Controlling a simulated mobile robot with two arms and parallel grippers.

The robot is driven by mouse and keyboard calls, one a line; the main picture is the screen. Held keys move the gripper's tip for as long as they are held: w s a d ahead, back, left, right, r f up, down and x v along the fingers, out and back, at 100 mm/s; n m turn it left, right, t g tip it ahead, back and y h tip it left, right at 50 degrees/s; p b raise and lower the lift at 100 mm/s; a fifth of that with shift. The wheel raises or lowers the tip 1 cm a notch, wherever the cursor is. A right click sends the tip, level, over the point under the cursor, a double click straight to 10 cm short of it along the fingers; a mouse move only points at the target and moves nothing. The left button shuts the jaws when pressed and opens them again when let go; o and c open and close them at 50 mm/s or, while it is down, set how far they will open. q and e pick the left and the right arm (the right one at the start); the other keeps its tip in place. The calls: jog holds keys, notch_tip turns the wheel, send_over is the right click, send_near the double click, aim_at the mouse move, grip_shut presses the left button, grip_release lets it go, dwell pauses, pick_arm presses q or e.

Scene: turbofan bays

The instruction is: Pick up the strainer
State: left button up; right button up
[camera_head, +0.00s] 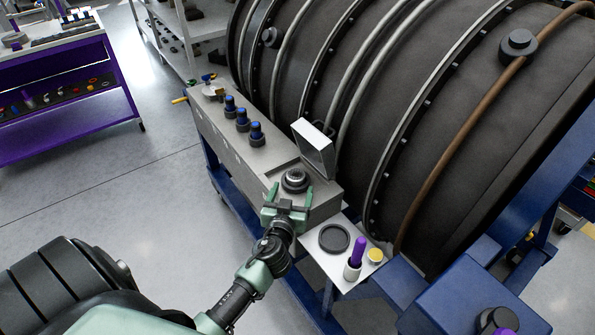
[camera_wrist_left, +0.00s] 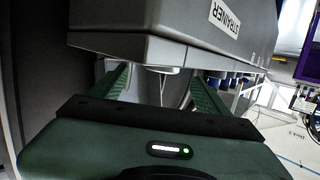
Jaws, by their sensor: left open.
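In the head view a round dark part with a metallic ring, which looks like the strainer (camera_head: 295,179), sits upright on the near end of the long grey housing (camera_head: 245,155). A hinged cover (camera_head: 315,147) stands open just behind it. My left gripper (camera_head: 289,194) is open just in front of the round part, its two green fingers toward it. I cannot tell if they touch it. In the left wrist view a grey body (camera_wrist_left: 180,30) labelled STRAINER fills the top, with a small pale round piece (camera_wrist_left: 162,69) between the open fingers (camera_wrist_left: 160,90). My right gripper is out of view.
Several blue-topped knobs (camera_head: 242,120) stand along the housing. A white shelf (camera_head: 345,255) at its near end holds a black ring (camera_head: 334,238), a purple-handled tool (camera_head: 356,255) and a yellow-topped jar (camera_head: 375,256). The large dark engine casing (camera_head: 440,110) bounds the right.

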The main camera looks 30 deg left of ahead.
aim_at(295, 177)
pick_arm(q)
jog(key=shift+p+x, duration=0.4)
jog(key=shift+x, duration=0.6)
jog(key=x, duration=0.3)
jog(key=shift+w+a+r+p, duration=0.2)
jog(key=shift+a+p, duration=0.05)
jog(key=shift+p, duration=0.15)
jog(key=shift+w+a+f, duration=0.2)
jog(key=shift+w, duration=0.2)
jog(key=c, duration=1.6)
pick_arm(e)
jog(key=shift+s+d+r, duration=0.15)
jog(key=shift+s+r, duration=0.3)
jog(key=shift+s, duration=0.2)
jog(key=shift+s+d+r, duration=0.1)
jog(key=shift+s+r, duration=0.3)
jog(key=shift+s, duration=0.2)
pick_arm(q)
jog(key=shift+r, duration=0.1)
